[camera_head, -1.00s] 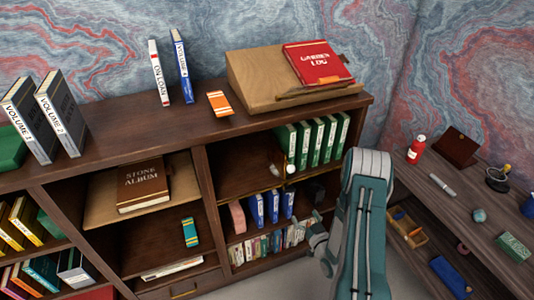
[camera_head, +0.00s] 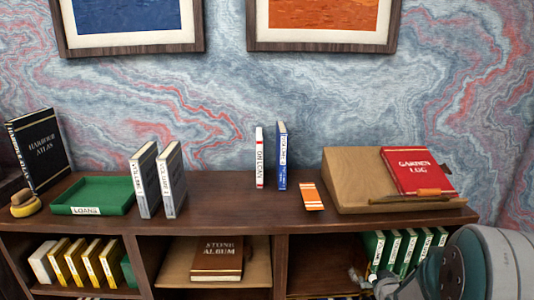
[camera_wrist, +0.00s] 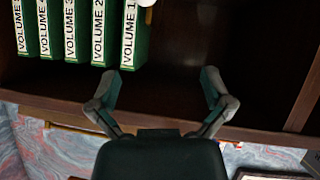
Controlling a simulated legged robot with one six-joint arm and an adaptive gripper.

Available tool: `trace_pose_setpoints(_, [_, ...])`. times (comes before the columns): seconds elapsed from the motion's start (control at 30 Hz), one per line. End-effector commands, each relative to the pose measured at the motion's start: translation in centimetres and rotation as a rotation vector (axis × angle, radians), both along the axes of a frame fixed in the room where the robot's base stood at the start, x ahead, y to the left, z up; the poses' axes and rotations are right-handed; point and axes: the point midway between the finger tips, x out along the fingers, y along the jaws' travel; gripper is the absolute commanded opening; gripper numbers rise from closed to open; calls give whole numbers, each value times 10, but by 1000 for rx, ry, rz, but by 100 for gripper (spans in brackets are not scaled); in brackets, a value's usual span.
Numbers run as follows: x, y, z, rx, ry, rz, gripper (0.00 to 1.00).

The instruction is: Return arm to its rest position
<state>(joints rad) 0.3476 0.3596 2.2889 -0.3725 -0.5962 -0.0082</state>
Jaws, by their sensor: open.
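My gripper (camera_wrist: 162,88) shows in the wrist view with its two fingers spread wide and nothing between them. It is in front of a dark wooden shelf compartment, beside a row of green volumes (camera_wrist: 83,35) that stand to its left in that view. In the head view the green volumes (camera_head: 400,250) stand in the upper right compartment of the bookcase (camera_head: 235,219). My grey and teal arm fills the lower right corner there, and the fingertips cannot be made out clearly in that view.
On the bookcase top are a wooden lectern (camera_head: 352,180) with a red Garden Log (camera_head: 417,172), two upright books (camera_head: 281,155), an orange striped card (camera_head: 311,195), two grey volumes (camera_head: 171,180), a green tray (camera_head: 93,196) and a black Harbour Atlas (camera_head: 38,150). The Stone Album (camera_head: 218,259) lies in a middle compartment.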

Motion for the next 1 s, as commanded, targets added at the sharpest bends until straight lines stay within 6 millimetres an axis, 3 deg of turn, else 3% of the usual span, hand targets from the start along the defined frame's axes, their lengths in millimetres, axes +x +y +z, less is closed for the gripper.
trace_pose_setpoints(0.03, [-4, 7, 18, -7, 16, -8, 100])
trace_pose_setpoints(0.2, [-29, 25, 57, -8, 102, -45, 100])
trace_pose_setpoints(0.5, [-97, 65, 114, 32, 252, -89, 100])
trace_pose_setpoints(0.7, [-156, 95, 140, 79, 354, -94, 100])
trace_pose_setpoints(1.0, [-252, 134, 159, 157, 510, -57, 100])
